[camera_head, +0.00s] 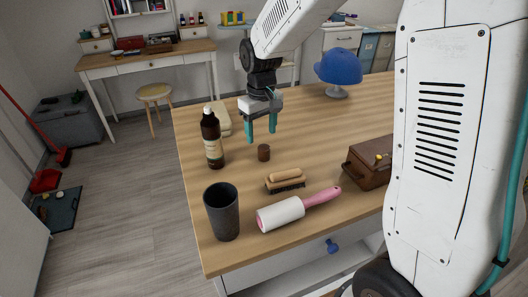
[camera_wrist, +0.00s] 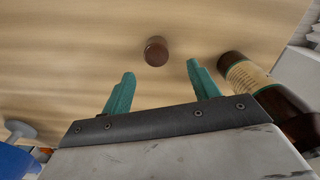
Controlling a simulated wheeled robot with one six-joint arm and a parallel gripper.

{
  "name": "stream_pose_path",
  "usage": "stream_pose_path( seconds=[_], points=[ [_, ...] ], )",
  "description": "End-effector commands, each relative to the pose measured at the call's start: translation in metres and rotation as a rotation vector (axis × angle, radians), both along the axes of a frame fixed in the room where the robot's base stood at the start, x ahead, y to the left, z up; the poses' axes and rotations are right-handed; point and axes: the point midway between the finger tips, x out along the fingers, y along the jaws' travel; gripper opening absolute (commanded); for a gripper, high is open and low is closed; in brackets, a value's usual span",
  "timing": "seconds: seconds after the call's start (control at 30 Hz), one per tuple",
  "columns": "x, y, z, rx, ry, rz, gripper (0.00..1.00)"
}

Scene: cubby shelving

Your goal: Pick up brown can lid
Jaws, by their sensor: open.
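A small brown can lid (camera_head: 264,152) stands on the wooden table, looking like a short dark cylinder. In the wrist view the brown can lid (camera_wrist: 156,51) sits beyond the fingertips and roughly between them. My gripper (camera_head: 262,133) is above the table close to the lid, with its teal fingers pointing down. In the wrist view the fingers of my gripper (camera_wrist: 160,68) are spread apart with nothing between them. The lid is apart from both fingers.
A brown bottle (camera_head: 212,140) stands left of the lid, near my gripper, and shows in the wrist view (camera_wrist: 250,78). A brush (camera_head: 286,180), a lint roller (camera_head: 290,211), a dark cup (camera_head: 222,212) and a brown box (camera_head: 368,163) are nearer. A blue cap (camera_head: 339,66) stands behind.

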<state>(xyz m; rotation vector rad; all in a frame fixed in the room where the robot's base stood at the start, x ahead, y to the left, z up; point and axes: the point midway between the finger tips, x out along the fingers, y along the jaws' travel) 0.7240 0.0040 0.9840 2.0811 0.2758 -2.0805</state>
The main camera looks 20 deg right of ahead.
Motion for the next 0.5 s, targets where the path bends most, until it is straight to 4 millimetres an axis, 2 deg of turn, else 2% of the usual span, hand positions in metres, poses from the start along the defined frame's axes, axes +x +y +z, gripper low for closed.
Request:
stream_pose_path(
  seconds=[0.4, 0.5],
  points=[
    [-0.005, -0.006, -0.056, 0.000, 0.004, -0.001, 0.60],
    [-0.004, -0.006, -0.063, -0.001, 0.002, -0.001, 0.60]
  ],
)
